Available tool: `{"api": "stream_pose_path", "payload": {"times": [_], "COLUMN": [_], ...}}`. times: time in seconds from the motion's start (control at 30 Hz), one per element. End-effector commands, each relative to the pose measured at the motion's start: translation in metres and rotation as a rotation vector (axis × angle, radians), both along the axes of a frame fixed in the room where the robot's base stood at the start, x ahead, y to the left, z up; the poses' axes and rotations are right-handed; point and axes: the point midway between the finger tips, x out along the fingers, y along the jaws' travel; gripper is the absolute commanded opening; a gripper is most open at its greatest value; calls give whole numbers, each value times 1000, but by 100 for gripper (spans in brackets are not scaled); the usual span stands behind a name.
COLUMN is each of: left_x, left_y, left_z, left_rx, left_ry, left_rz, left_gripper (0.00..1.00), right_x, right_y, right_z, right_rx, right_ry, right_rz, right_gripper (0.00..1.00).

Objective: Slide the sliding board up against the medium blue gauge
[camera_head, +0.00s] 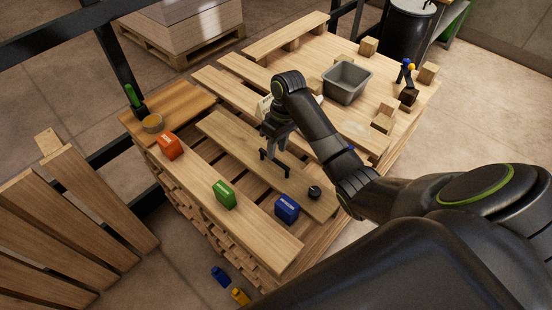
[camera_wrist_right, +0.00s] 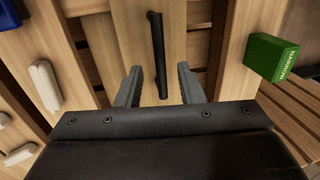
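The sliding board (camera_head: 228,133) is a pale plank on the pallet with a black bar handle (camera_head: 276,164) on its top; the handle also shows in the right wrist view (camera_wrist_right: 158,55). A blue block shows at the upper left of the right wrist view (camera_wrist_right: 36,13). My right gripper (camera_head: 276,145) is above the handle, its fingers (camera_wrist_right: 159,85) apart on either side of the handle, not closed on it. My left gripper is out of view.
An orange block (camera_head: 169,146) and a green block (camera_head: 224,194) stand on the front plank. A grey bin (camera_head: 346,83) and wooden blocks stand behind. Blue and yellow items lie on the floor.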

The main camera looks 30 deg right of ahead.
Motion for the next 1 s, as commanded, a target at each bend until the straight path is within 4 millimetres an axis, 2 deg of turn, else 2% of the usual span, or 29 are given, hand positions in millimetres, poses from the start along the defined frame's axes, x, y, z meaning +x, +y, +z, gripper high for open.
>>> {"api": "stream_pose_path", "payload": {"times": [0.03, 0.2, 0.53, 0.8, 1.0], "left_x": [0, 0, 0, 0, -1], "left_y": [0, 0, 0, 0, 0], "left_z": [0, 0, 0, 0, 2], "left_rx": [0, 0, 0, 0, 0], "left_ry": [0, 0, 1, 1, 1], "left_rz": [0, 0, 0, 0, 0], "left_gripper": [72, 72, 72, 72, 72], "right_x": [-1, -1, -2, -2, -2], "right_y": [2, 4, 5, 5, 6], "right_z": [-8, -22, -25, -25, -24], "right_rx": [3, 1, 0, 0, 1], "right_ry": [3, 1, 0, 0, 0], "right_rz": [-1, -1, 0, 0, 0], "right_gripper": [34, 34, 34, 0, 0]}}
